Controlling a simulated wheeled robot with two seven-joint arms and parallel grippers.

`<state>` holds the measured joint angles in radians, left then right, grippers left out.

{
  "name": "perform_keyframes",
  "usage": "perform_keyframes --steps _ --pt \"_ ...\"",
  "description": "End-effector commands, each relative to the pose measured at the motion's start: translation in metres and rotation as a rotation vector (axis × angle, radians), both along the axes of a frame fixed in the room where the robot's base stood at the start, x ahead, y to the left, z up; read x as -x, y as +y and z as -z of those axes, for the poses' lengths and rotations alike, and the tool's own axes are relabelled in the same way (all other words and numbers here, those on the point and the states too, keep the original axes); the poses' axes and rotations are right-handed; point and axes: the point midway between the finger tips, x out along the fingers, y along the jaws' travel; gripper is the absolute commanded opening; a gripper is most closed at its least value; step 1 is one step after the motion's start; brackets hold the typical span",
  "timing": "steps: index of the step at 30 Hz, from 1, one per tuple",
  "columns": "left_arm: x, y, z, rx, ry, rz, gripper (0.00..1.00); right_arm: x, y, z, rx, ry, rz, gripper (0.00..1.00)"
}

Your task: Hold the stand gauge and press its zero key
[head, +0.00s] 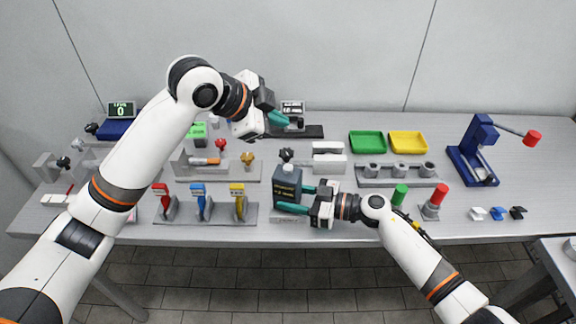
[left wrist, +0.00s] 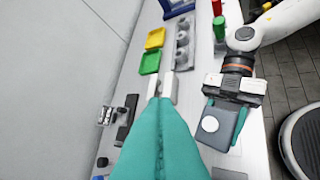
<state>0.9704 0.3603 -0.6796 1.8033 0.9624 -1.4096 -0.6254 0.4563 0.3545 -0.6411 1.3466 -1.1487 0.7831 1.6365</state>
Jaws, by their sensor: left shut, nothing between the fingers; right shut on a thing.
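The stand gauge appears to be the dark slate box (head: 287,188) with pale lettering on its front and a round grey key on top, near the table's front edge. It also shows in the left wrist view (left wrist: 211,138), with the round key (left wrist: 210,124) uncovered. My right gripper (head: 297,198) is shut on this box from the right, one teal finger across its front and the other behind it. My left gripper (head: 281,118) is shut and empty, raised well behind and above the box. Its teal fingers fill the lower middle of the left wrist view (left wrist: 158,105).
A small display device (head: 292,107) on a black base stands behind, near my left fingertips. Green (head: 367,142) and yellow (head: 408,142) trays lie at the back right. A black knob (head: 287,155) stands just behind the box. Coloured upright tools (head: 201,200) stand to its left.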

Motion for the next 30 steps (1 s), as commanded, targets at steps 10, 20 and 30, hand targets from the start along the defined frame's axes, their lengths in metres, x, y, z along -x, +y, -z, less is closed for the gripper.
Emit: perform_keyframes --steps 10,20,30 --pt "0.02 -0.011 -0.01 -0.067 -0.023 0.117 0.0 0.0 0.0 0.001 0.002 0.002 0.0 0.33" --pt "0.019 -0.011 -0.002 -0.066 -0.021 0.114 0.0 0.0 0.0 0.001 0.002 0.002 0.0 0.33" --pt "0.02 -0.011 0.043 -0.065 -0.018 0.114 0.0 0.0 0.0 0.001 0.002 0.002 0.0 0.33"
